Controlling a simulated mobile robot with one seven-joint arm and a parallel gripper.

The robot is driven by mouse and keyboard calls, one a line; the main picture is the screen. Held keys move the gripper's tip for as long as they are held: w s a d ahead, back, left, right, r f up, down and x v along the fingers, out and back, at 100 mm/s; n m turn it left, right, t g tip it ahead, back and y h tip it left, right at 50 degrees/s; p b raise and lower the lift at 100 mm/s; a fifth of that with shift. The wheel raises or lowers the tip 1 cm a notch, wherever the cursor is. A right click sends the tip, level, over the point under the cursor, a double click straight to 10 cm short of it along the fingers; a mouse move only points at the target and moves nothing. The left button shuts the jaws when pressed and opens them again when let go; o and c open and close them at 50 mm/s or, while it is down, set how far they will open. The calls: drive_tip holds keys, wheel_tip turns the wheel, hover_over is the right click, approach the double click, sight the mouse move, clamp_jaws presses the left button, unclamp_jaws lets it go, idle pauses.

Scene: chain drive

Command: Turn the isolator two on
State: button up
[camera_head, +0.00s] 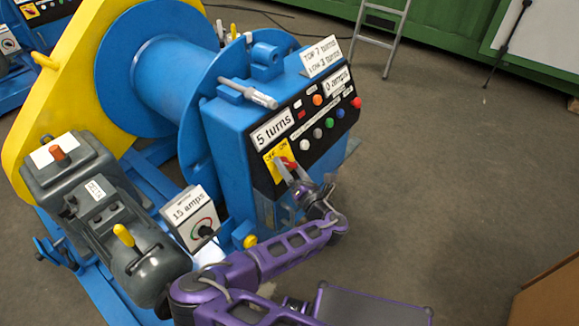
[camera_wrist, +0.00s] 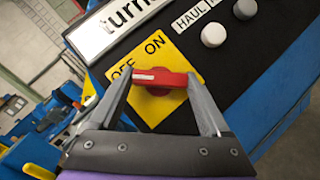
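The switch is a red handle (camera_wrist: 160,78) on a yellow plate (camera_wrist: 150,107) marked OFF and ON. In the wrist view OFF is at the plate's left and ON at its top; the handle lies nearly level. In the head view the red handle (camera_head: 290,165) is at the lower left of a black panel. No "isolator two" label is readable. My gripper (camera_head: 291,170) is at the switch. In the wrist view its fingertips (camera_wrist: 160,80) lie against both ends of the handle, which fills the gap between them.
Round buttons (camera_head: 317,132) and a "5 turns" sign (camera_head: 272,130) sit close by on the black panel. A grey motor (camera_head: 105,205) and a "15 amps" box (camera_head: 190,215) stand left of my arm.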

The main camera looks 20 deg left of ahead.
drive_tip(key=c, duration=0.5)
drive_tip(key=shift+r+m+p, duration=0.1)
drive_tip(key=shift+m+p, duration=0.25)
drive_tip(key=shift+m, duration=0.05)
drive_tip(key=m+h+p, duration=0.2)
drive_tip(key=m, duration=0.1)
drive_tip(key=shift+a+r+p, duration=0.1)
drive_tip(key=shift+r+p, duration=0.15)
drive_tip(key=shift+p, duration=0.05)
drive_tip(key=m+h+p, duration=0.2)
drive_tip(key=m+p, duration=0.1)
drive_tip(key=shift+a+r+m, duration=0.1)
drive_tip(key=shift+m, duration=0.3)
drive_tip(key=m+g+h+p, duration=0.1)
drive_tip(key=m, duration=0.1)
drive_tip(key=m+g+h+p, duration=0.1)
drive_tip(key=m+p, duration=0.1)
drive_tip(key=m, duration=0.1)
drive_tip(key=shift+r+g+h, duration=0.1)
drive_tip(key=shift+g+h, duration=0.2)
drive_tip(key=shift+w+m+g+h+p, duration=0.1)
drive_tip(key=shift+m+g+h+p, duration=0.35)
drive_tip(key=shift+m+g, duration=1.05)
drive_tip(key=shift+m, duration=0.7)
drive_tip(key=shift+a, duration=0.1)
